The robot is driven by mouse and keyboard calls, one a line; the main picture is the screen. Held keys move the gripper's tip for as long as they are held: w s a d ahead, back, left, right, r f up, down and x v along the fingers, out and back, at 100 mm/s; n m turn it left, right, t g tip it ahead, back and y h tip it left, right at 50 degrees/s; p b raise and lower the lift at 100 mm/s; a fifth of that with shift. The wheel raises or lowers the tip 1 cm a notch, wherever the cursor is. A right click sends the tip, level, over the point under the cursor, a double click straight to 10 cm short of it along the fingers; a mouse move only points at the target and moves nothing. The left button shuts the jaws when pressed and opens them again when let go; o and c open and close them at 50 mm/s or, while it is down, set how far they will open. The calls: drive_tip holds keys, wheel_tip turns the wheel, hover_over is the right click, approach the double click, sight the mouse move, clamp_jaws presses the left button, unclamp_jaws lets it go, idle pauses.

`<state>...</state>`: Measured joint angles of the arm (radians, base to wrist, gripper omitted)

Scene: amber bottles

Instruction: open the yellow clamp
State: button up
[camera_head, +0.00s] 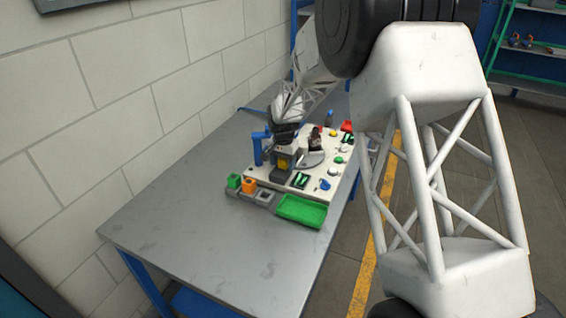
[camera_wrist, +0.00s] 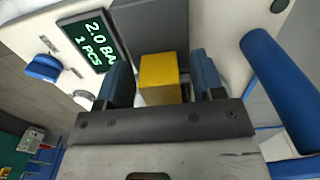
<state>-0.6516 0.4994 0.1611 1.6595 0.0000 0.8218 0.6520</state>
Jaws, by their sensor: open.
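The yellow clamp (camera_wrist: 160,80) shows as a yellow block at the edge of a dark grey block (camera_wrist: 150,25) in the wrist view. In the head view a small yellow patch of it (camera_head: 283,163) shows below my wrist. My gripper (camera_wrist: 160,60) is open. Its two blue-grey fingers stand on either side of the yellow block, with a gap visible on each side. I cannot tell how deep the fingertips reach along the block. In the head view the fingers are mostly hidden by my wrist.
A lit display (camera_wrist: 88,40) and a blue knob (camera_wrist: 42,68) lie left of the clamp. A thick blue handle (camera_wrist: 285,85) is close on the right. A green tray (camera_head: 301,211), an orange block (camera_head: 249,185) and a green block (camera_head: 234,181) sit in front. The near table (camera_head: 205,250) is clear.

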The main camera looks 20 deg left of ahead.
sight(279, 173)
clamp_jaws()
drive_tip(key=shift+s, duration=1.75)
unclamp_jaws()
wheel_tip(279, 173, up, 8)
drive_tip(key=shift+f, duration=0.1)
